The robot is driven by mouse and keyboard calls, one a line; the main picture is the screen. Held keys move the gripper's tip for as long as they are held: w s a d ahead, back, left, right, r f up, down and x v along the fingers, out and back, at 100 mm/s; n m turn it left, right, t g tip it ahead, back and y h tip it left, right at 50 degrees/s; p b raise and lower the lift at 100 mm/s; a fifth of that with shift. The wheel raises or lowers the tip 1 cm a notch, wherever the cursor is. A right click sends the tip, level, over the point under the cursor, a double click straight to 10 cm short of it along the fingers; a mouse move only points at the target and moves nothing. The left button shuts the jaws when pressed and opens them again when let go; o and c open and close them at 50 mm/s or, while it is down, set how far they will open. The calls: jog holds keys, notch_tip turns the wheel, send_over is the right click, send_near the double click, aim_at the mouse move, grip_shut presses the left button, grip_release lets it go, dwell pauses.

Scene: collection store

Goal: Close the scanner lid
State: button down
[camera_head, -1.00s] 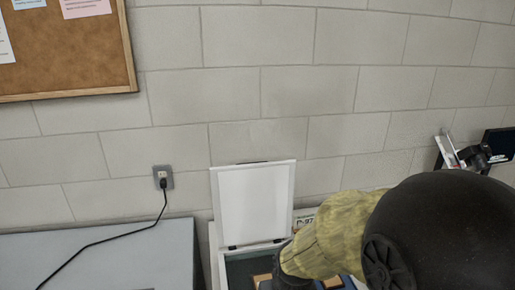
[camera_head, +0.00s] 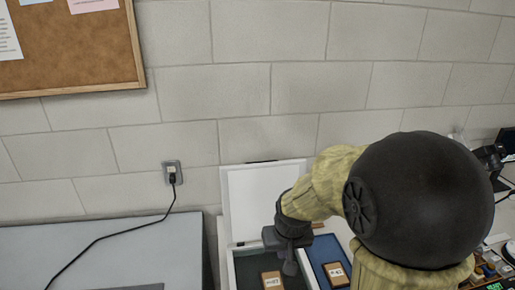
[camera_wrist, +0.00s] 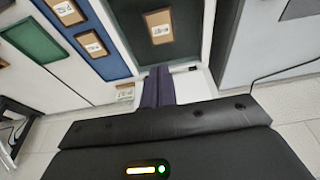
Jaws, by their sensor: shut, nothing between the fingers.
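The scanner's white lid (camera_head: 245,200) stands open, nearly upright against the wall behind the scanner. The scanner's dark bed (camera_head: 247,268) is uncovered, and a brown labelled block (camera_head: 272,281) lies on it. The bed (camera_wrist: 185,22) and block (camera_wrist: 159,28) also show in the wrist view. My gripper (camera_head: 290,268) is shut and empty, pointing down in front of the lid, over the bed in the picture. Its closed dark fingers (camera_wrist: 158,88) show in the wrist view near the bed's hinge edge. I cannot tell whether they touch anything. My arm hides the lid's lower right part.
A blue tray (camera_head: 318,252) with a brown labelled block (camera_head: 336,270) lies right of the scanner. In the wrist view a green tray (camera_wrist: 25,40) lies beyond it. A grey surface (camera_head: 80,250) is on the left, with a black cable to a wall socket (camera_head: 172,172).

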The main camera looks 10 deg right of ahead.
jog(key=w+r+t+p, duration=0.1)
jog(key=w+r+p, duration=0.5)
jog(key=w+r, duration=0.4)
jog(key=w+a+r+t+p, duration=0.1)
jog(key=w+r+p, duration=0.5)
jog(key=w, duration=1.2)
notch_tip(320, 180, up, 4)
jog(key=shift+w+a+r+t, duration=0.2)
jog(key=shift+w+t, duration=0.05)
jog(key=shift+t, duration=0.05)
jog(key=p+x, duration=0.5)
jog(key=x, duration=0.5)
jog(key=shift+s+f+p, duration=0.15)
jog(key=shift+s+p, duration=0.2)
jog(key=shift+s, duration=0.65)
jog(key=shift+s+f+p, duration=0.2)
jog(key=shift+s+p, duration=0.15)
jog(key=shift+s, duration=0.65)
jog(key=shift+d, duration=0.1)
jog(key=shift+s, duration=0.1)
